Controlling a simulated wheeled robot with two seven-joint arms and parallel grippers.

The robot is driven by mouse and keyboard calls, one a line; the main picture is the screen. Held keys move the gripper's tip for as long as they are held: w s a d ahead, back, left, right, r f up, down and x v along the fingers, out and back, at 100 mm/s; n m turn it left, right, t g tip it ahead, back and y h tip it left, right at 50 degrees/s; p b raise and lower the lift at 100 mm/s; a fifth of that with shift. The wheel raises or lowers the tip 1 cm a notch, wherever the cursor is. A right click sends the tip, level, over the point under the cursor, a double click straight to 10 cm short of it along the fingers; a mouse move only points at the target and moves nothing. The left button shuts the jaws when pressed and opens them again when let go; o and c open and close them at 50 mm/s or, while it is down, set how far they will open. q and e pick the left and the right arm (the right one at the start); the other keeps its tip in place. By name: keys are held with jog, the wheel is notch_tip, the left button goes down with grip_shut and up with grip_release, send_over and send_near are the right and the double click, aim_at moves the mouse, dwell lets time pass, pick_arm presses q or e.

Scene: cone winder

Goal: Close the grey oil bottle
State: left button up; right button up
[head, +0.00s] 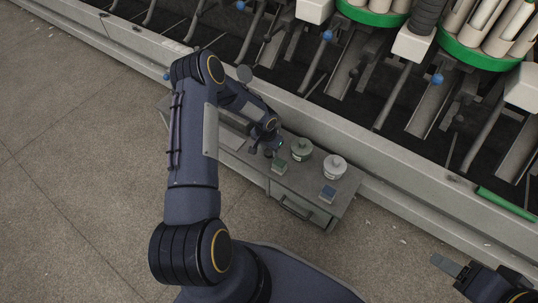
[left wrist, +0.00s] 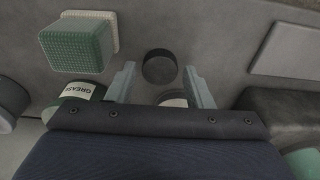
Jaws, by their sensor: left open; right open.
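A small dark round cap (left wrist: 159,67) lies on the grey cart top in the left wrist view, between the fingers of my left gripper (left wrist: 163,86). The fingers are apart and the cap does not appear gripped. A pale rounded thing (left wrist: 174,100) shows just below the cap, mostly hidden by my gripper body; I cannot tell whether it is the grey oil bottle. In the head view my left gripper (head: 270,148) is over the cart, and its arm hides part of the top. My right gripper (head: 449,265) is open and empty at the lower right, away from the cart.
The green jar labelled GREASE (left wrist: 82,93) is close beside my left gripper. The machine rail (head: 420,168) runs behind the cart.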

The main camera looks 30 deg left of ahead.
pick_arm(q)
jog(key=shift+f, duration=0.5)
jog(key=shift+r, duration=0.1)
jog(key=shift+c, duration=0.4)
jog(key=c, duration=0.7)
jog(key=shift+o, duration=0.2)
jog(key=shift+w, duration=0.1)
